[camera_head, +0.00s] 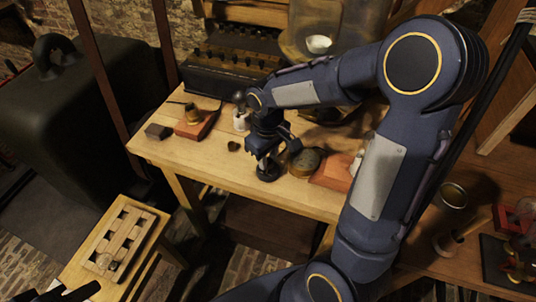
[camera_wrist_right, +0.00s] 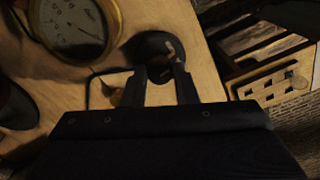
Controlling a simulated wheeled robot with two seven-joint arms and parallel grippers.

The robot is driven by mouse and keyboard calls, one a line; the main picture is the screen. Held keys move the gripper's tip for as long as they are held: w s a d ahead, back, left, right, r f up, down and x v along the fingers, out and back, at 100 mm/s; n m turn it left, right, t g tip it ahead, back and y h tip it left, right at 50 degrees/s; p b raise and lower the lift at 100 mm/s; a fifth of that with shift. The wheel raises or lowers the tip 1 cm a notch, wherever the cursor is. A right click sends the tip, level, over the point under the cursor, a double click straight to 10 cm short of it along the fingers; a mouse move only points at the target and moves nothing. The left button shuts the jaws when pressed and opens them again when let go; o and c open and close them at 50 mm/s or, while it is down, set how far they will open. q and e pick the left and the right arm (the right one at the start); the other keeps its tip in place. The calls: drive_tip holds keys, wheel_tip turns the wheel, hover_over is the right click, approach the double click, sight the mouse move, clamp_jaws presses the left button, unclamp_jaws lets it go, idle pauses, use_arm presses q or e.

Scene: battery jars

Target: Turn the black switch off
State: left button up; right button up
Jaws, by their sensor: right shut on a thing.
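The black switch (camera_head: 267,174) stands near the front edge of the wooden table, with a dark rounded body. In the right wrist view the switch (camera_wrist_right: 152,46) shows at the fingertips, partly covered by them. My right gripper (camera_head: 264,160) reaches down onto it from above. In the wrist view the right gripper's fingers (camera_wrist_right: 160,75) are closed on part of the switch; the gripped part is mostly hidden. Dark shapes at the bottom left corner of the head view look like my left gripper (camera_head: 65,294), cut off by the frame; its jaws are unclear.
A round brass gauge (camera_head: 305,161) stands right beside the switch and shows in the wrist view (camera_wrist_right: 75,28). A small wooden rack (camera_head: 117,240) sits on a low stand at left. A dark instrument box (camera_head: 228,72) is behind. The table's left front is fairly clear.

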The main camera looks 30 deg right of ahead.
sight(268, 160)
drive_tip(key=n, duration=0.3)
drive_tip(key=shift+r+n+p, duration=0.1)
drive_tip(key=shift+n+p, duration=0.2)
drive_tip(key=shift+p, duration=0.1)
drive_tip(key=shift+n+p, duration=0.4)
drive_tip(key=shift+n, duration=1.5)
drive_tip(key=o, duration=1)
wheel_tip(268, 160, up, 8)
drive_tip(key=shift+f, duration=0.1)
